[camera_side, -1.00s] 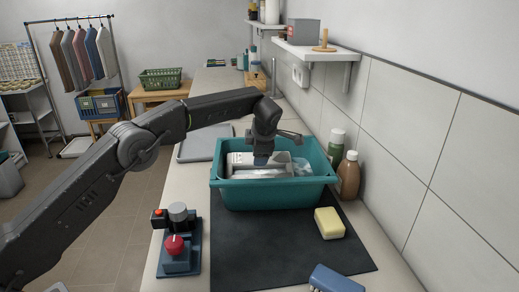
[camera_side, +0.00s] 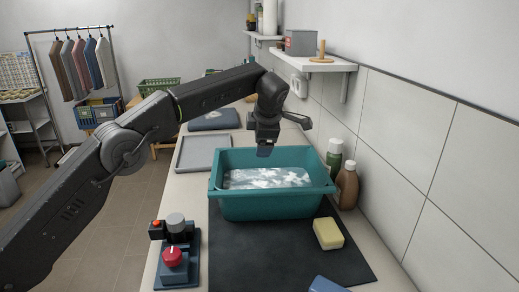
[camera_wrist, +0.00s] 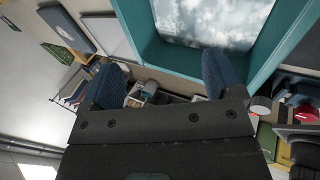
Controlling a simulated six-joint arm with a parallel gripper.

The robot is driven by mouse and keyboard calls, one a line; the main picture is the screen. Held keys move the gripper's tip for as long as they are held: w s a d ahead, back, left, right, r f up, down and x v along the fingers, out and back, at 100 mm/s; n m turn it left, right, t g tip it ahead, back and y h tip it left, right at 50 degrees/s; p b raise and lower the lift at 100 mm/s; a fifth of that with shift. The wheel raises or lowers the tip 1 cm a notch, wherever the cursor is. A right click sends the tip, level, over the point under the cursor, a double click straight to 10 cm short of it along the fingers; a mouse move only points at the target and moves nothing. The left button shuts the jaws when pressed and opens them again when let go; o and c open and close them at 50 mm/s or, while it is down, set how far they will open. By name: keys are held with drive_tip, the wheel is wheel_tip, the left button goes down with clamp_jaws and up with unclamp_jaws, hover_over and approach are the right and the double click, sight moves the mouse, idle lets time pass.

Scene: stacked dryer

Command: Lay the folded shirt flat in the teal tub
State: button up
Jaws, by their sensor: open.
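The teal tub (camera_side: 275,207) stands on the counter, partly over a dark mat. Inside it is a flat, glossy surface with white and grey cloudy patches (camera_side: 268,178); I cannot tell whether it is water or something lying there. It also shows in the wrist view (camera_wrist: 210,18). A dark blue-grey folded cloth (camera_side: 214,119), which looks like the folded shirt, lies flat beyond the grey tray. It also shows at upper left in the wrist view (camera_wrist: 66,28). My gripper (camera_side: 264,152) is open and empty above the tub's far side. Its blue fingertips are spread in the wrist view (camera_wrist: 160,70).
The empty grey tray (camera_side: 203,152) lies behind and left of the tub. Bottles (camera_side: 347,185) stand between the tub and the wall. A yellow block (camera_side: 328,233) sits on the mat (camera_side: 270,255). A control box with a red knob (camera_side: 173,258) is front left. A shelf (camera_side: 315,52) juts from the wall.

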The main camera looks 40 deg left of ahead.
drive_tip(key=s+a+r+m+h, duration=0.1)
drive_tip(key=s+r+m, duration=0.6)
drive_tip(key=s+r, duration=0.2)
drive_tip(key=s+a+r+m+h, duration=0.2)
drive_tip(key=s+m, duration=0.6)
drive_tip(key=s, duration=0.5)
drive_tip(key=s+f+m+t, duration=0.1)
drive_tip(key=s+f+m, duration=0.4)
drive_tip(key=s, duration=0.5)
drive_tip(key=s+f+m+h, duration=0.1)
drive_tip(key=s+f+m, duration=0.5)
drive_tip(key=s, duration=0.3)
drive_tip(key=shift+s+d+t+h, duration=0.25)
drive_tip(key=shift+s+t+h, duration=0.05)
drive_tip(key=shift+s+t, duration=0.1)
drive_tip(key=shift+f, duration=0.1)
